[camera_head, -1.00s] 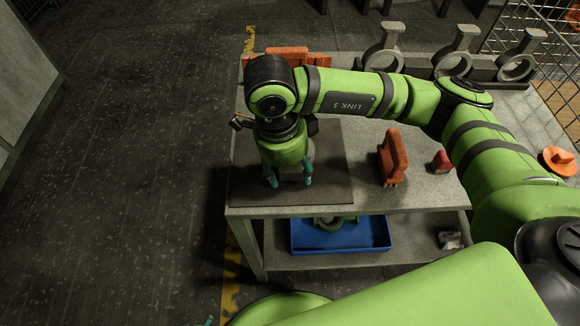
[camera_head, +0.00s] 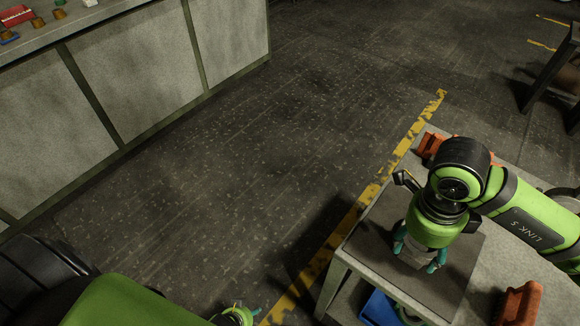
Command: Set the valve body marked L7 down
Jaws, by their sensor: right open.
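My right gripper (camera_head: 420,256) points down over the dark mat (camera_head: 445,290) on the table at the lower right. Its teal fingertips are apart and it is open. A grey casting (camera_head: 415,258) shows between and behind the fingers, seemingly standing on the mat. The gripper hides most of it, and I can read no L7 mark. Part of my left gripper (camera_head: 238,315) shows at the bottom edge. Its fingers are cut off, so its state cannot be told.
A blue tray (camera_head: 378,309) sits on the table's lower shelf. An orange brush (camera_head: 520,303) and an orange item (camera_head: 432,143) are on the tabletop. A long grey counter (camera_head: 130,70) with small parts stands at upper left. The floor between is clear.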

